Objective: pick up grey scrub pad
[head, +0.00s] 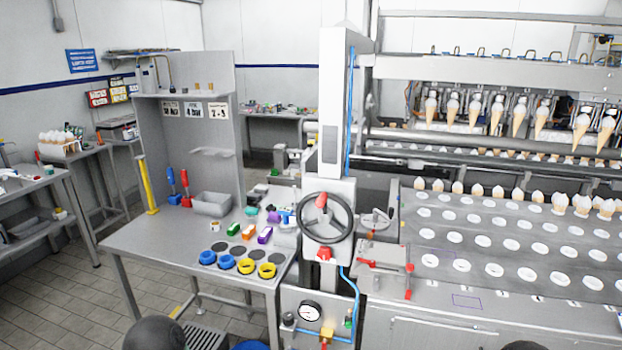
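I cannot single out the grey scrub pad with certainty. Flat dark grey discs (237,250) lie on the steel worktable (150,240), behind a row of blue rings (208,258) and yellow rings (267,271). A cluster of small items, some dark or grey and too small to tell apart, lies toward the table's back right. Neither of my grippers shows in the head view. Dark rounded shapes at the bottom edge look like parts of my own arms.
A post with a black handwheel (325,218) rises at the table's right, beside the cone machine (480,300). The table's left front is clear.

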